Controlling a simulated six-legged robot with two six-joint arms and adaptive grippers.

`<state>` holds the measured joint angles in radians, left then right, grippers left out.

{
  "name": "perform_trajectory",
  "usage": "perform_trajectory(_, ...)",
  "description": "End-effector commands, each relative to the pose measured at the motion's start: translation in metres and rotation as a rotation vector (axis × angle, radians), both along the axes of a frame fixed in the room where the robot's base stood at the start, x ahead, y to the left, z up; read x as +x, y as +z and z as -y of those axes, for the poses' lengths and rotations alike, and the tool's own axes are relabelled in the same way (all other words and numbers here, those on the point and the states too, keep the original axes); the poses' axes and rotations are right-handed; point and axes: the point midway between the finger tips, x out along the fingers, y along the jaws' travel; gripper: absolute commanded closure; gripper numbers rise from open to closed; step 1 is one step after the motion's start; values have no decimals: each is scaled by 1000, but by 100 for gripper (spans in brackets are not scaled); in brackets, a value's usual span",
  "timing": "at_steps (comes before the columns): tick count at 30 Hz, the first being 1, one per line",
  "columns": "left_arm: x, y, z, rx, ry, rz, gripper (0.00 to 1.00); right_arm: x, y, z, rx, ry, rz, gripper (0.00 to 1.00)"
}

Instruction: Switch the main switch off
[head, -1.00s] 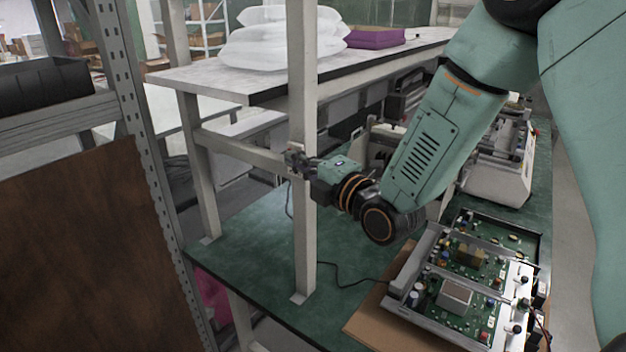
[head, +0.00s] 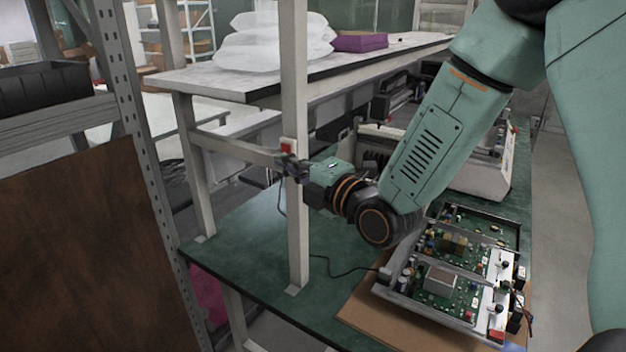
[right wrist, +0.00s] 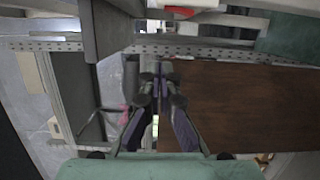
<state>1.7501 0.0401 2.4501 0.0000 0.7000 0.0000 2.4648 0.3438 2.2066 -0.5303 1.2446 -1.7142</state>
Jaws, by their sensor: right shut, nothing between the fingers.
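The main switch (head: 287,146) is a small red rocker in a pale housing on the upright post, with a cable running down from it. I cannot tell whether it is on or off. A red part, likely the same switch, shows at the top of the right wrist view (right wrist: 181,10). My right gripper (head: 284,164) is shut and empty, just below the switch and close to the post. Whether it touches the switch or post is unclear. Its closed fingers also show in the right wrist view (right wrist: 161,76). My left gripper is not in view.
The post (head: 296,230) stands on the green bench (head: 240,262). Circuit boards in an open metal frame (head: 445,282) lie at the bench's right. A shelf (head: 205,78) with white bags (head: 275,45) and a purple box (head: 360,41) is above. A metal rack (head: 130,110) stands left.

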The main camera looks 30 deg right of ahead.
Motion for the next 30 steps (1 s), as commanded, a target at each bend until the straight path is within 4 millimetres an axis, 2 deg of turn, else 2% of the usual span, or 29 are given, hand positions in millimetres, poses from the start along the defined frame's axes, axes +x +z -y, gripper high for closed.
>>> perform_trajectory(4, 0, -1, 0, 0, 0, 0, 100, -19, 1, 7, 8, -2, 1, 100)
perform_trajectory(15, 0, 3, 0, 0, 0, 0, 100, -52, 2, 18, 5, -4, -1, 100)
perform_trajectory(22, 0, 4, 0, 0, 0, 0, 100, -63, 2, 19, 3, -1, 0, 100)
perform_trajectory(30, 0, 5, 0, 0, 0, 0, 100, -66, 2, 19, -1, 1, 1, 100)
